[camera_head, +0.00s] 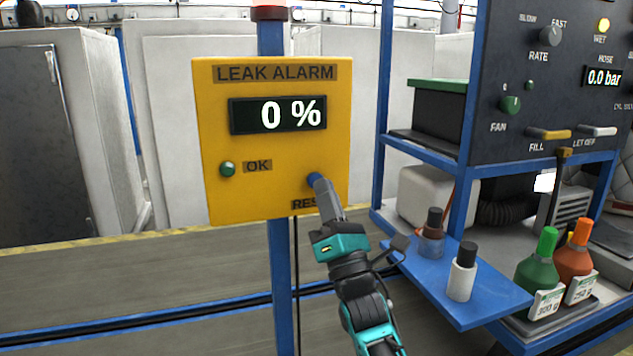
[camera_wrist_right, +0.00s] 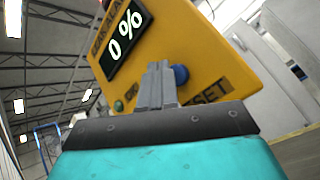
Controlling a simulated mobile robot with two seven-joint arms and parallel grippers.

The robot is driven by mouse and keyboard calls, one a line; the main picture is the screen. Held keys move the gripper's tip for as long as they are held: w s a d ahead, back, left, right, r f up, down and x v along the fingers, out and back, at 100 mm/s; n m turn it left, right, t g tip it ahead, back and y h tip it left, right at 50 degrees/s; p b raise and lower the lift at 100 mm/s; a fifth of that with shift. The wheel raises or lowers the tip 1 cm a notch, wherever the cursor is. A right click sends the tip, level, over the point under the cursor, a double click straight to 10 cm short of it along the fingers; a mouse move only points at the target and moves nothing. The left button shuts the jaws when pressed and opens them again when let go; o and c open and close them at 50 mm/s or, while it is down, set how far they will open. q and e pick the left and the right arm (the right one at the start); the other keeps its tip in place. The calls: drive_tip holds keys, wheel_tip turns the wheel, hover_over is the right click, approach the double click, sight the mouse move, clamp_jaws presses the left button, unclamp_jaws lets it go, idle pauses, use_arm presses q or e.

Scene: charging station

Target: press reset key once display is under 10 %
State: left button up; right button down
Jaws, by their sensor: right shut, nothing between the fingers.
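The yellow leak alarm box (camera_head: 225,195) stands on a blue post. Its display (camera_head: 278,115) reads 0 %, and the display in the right wrist view (camera_wrist_right: 125,37) reads the same. The blue reset key (camera_head: 314,179) sits at the box's lower right, above the partly covered RESET label. It also shows in the right wrist view (camera_wrist_right: 181,74), just right of my fingertips. My right gripper (camera_head: 322,186) is shut and empty, with its tips at or just in front of the key. I cannot tell whether they touch it. My left gripper is not in view.
A green OK lamp (camera_head: 227,169) is on the box's left side. At right, a blue shelf (camera_head: 430,285) holds small bottles, with green (camera_head: 541,262) and orange (camera_head: 574,260) bottles beside it. A dark control panel (camera_head: 560,110) stands above. Open floor lies at left.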

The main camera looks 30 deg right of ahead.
drive_tip(key=shift+w, duration=0.15)
drive_tip(key=shift+w+d, duration=0.1)
drive_tip(key=shift+w, duration=0.2)
drive_tip(key=shift+w+d+b, duration=0.1)
drive_tip(key=shift+w+b, duration=0.25)
drive_tip(key=shift+w, duration=0.05)
idle(0.7)
idle(0.4)
drive_tip(key=shift+s+a, duration=0.2)
drive_tip(key=shift+s, duration=0.65)
drive_tip(key=s, duration=0.2)
drive_tip(key=s+a+p, duration=0.1)
drive_tip(key=s, duration=0.1)
drive_tip(key=shift+s+a+p, duration=0.1)
drive_tip(key=shift+s+p, duration=0.2)
drive_tip(key=shift+s, duration=0.1)
drive_tip(key=shift+f, duration=0.1)
